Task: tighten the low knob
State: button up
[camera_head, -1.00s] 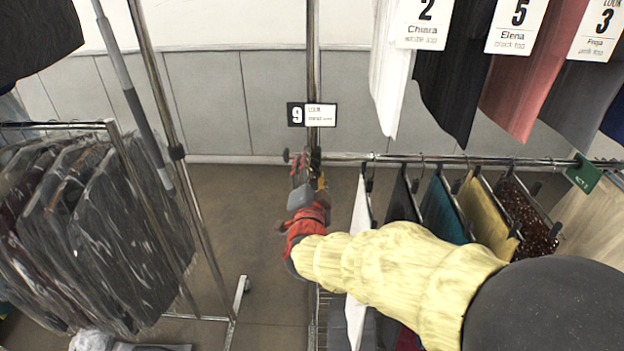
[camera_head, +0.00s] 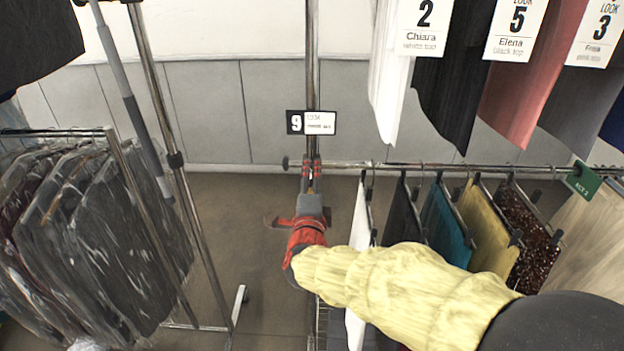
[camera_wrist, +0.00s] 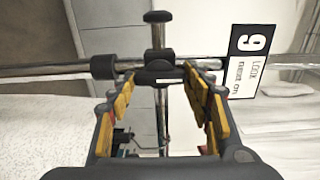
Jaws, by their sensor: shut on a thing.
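The low knob (camera_wrist: 160,72) is a dark, rounded piece at the joint where the clothes rail meets the upright pole. In the wrist view it sits between the tips of my gripper (camera_wrist: 163,76). The grey, yellow-padded fingers close on it from both sides and partly hide it. In the head view my gripper (camera_head: 312,172) reaches the joint just below the number 9 label, and the knob itself is hidden there. A second dark, round-ended piece on a short stem (camera_wrist: 158,17) sticks out beside the joint; it also shows left of the pole in the head view (camera_head: 286,162).
The 9 label (camera_head: 311,122) hangs on the pole (camera_head: 312,60) close to my gripper. Several garments hang from the rail (camera_head: 450,166) at right, near my yellow-sleeved arm. A rack of bagged dark garments (camera_head: 90,240) stands at left.

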jog(key=shift+f, duration=0.1)
dwell(0.4)
jog(key=o, duration=1.2)
jog(key=shift+c, duration=0.2)
jog(key=shift+s, duration=0.1)
jog(key=s, duration=1.1)
jog(key=shift+s+a, duration=0.25)
jog(key=shift+s, duration=0.15)
